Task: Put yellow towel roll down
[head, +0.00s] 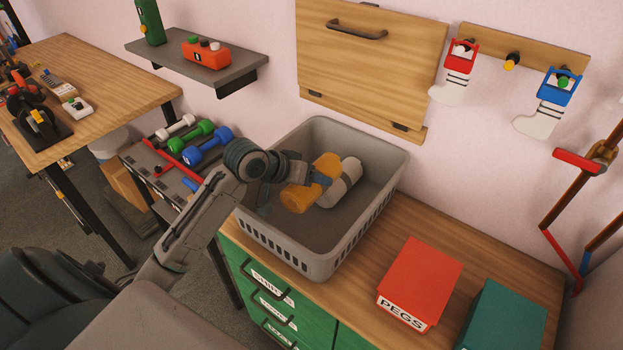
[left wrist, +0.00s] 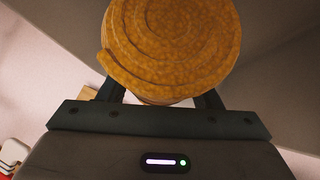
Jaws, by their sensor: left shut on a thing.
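The yellow towel roll (head: 297,199) is inside the grey basket (head: 277,241), which stands on the wooden cabinet top. My left gripper (head: 318,181) reaches into the basket from the left and is shut on the yellow towel roll. In the left wrist view the roll's spiral end (left wrist: 170,45) fills the space between the two fingers (left wrist: 160,100). A white towel roll (head: 343,186) lies in the basket just right of the yellow one. I cannot tell whether the yellow roll touches the basket floor. My right gripper is not in view.
A red box labelled PEGS (head: 420,284) and a teal box (head: 505,318) stand right of the basket. A grey shelf (head: 200,67) and a wooden wall panel (head: 370,60) are behind. A dumbbell rack (head: 150,170) stands to the left. Bare cabinet top lies between basket and red box.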

